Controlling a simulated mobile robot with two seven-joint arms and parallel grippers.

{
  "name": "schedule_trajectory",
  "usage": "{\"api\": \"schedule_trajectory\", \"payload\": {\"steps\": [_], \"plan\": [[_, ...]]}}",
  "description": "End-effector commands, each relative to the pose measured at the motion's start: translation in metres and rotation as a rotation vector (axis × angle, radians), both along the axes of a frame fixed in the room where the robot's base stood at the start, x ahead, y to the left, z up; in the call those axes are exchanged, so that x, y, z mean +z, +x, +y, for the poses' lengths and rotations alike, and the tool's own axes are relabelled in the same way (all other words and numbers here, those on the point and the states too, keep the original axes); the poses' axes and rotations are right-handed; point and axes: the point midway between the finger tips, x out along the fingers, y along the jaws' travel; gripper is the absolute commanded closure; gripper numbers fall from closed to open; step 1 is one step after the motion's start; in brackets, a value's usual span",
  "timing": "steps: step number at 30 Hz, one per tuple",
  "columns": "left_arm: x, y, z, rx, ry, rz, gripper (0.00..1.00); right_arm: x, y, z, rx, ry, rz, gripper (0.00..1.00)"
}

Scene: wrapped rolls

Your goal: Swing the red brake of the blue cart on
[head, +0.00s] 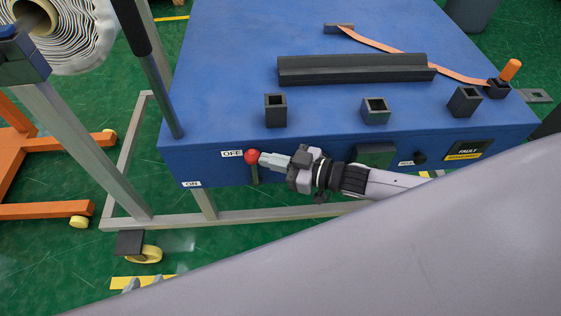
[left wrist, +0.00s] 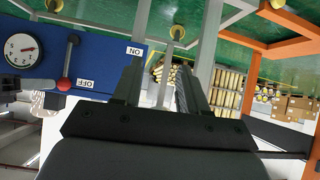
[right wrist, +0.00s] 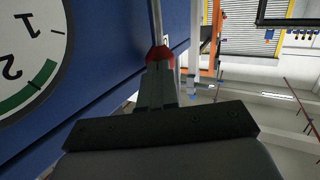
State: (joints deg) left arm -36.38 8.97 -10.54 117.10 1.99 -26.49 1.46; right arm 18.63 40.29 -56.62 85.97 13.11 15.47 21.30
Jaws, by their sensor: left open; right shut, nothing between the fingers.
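The blue cart (head: 230,85) fills the middle of the head view. Its brake lever has a red ball knob (head: 251,157), beside the OFF label (head: 231,153); the ON label (head: 191,184) is lower left. The knob also shows in the left wrist view (left wrist: 64,85) and right wrist view (right wrist: 159,55). My right gripper (head: 266,159) is shut and empty, its tips right at the knob's right side; whether they touch is unclear.
A large grey link of my own arm covers the lower right of the head view. A grey frame (head: 130,195) and an orange stand (head: 45,211) are at the left, below a wrapped roll (head: 85,35). Black sockets (head: 275,110) and a dark bar (head: 350,70) sit on the cart.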

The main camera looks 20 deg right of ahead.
Motion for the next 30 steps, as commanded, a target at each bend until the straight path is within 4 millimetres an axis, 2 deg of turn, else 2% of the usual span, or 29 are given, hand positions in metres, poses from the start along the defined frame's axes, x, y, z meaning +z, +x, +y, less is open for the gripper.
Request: {"api": "schedule_trajectory", "payload": {"steps": [11,17,23,30], "plan": [[0.003,-0.001,-0.002,0.007,-0.009,0.002,0.57,0.002,0.000,0.001,0.000,-0.008,0.002,1.00],[0.020,-0.001,-0.002,0.007,-0.009,0.002,0.57,0.009,0.003,0.009,0.000,-0.062,0.017,1.00],[0.045,-0.001,0.001,0.005,0.006,-0.011,0.57,0.016,0.008,0.027,0.000,-0.182,0.051,1.00],[0.067,-0.007,0.012,0.011,0.039,-0.017,0.57,0.017,0.017,0.058,0.001,-0.388,0.109,1.00]]}}
